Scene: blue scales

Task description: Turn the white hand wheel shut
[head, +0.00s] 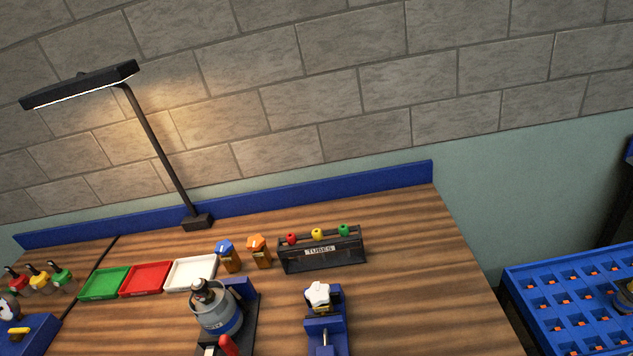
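A white star-shaped hand wheel (318,294) sits on top of a blue fixture (326,325) on the wooden bench, low and just right of the picture's middle. The fixture's near end is cut off by the bottom edge. I cannot tell from this view how far the wheel is turned. My gripper is not in view, so its distance from the wheel does not show.
Left of the fixture stands a grey canister (218,310) with a red-handled part in front. Behind are a TUBES rack (321,249), two brown bottles (230,262), coloured trays (147,279) and a lamp (160,150). Bench right of the fixture is clear. A blue crate (560,290) stands right.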

